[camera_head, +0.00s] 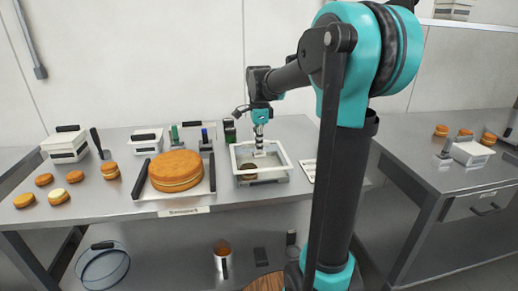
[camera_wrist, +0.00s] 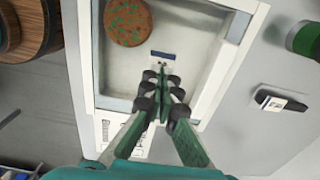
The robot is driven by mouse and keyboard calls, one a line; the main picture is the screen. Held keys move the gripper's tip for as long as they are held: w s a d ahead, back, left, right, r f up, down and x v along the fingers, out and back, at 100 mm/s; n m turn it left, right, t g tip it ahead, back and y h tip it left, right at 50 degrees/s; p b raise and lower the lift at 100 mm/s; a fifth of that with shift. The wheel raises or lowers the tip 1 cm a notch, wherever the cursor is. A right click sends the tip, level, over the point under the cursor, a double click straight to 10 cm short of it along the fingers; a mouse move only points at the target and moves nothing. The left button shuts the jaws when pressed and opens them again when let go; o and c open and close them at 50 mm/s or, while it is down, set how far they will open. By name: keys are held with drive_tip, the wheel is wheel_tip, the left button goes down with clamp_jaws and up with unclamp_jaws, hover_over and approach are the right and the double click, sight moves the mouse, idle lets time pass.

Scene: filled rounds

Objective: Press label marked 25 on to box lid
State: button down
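A white-rimmed box (camera_head: 281,175) stands on the steel bench, with a round brown item inside its left part. Its rim (camera_wrist: 87,50) and the green-flecked round item (camera_wrist: 128,22) also show in the wrist view. Whether a clear lid covers the box, I cannot tell. My gripper (camera_head: 259,152) points down over the box. In the wrist view, its fingertips (camera_wrist: 161,72) come together at a small white label with a dark blue band (camera_wrist: 163,55). The number on the label is too small to read. I cannot tell whether the label is gripped or lies under the tips.
A printed sheet (camera_head: 309,170) lies right of the box. A large round cake (camera_head: 175,169) on a tray, small filled rounds (camera_head: 110,170) and white boxes (camera_head: 66,146) stand to the left. Bench space right of the sheet looks clear.

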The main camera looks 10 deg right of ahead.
wheel_tip(320, 180, up, 7)
idle(1.0)
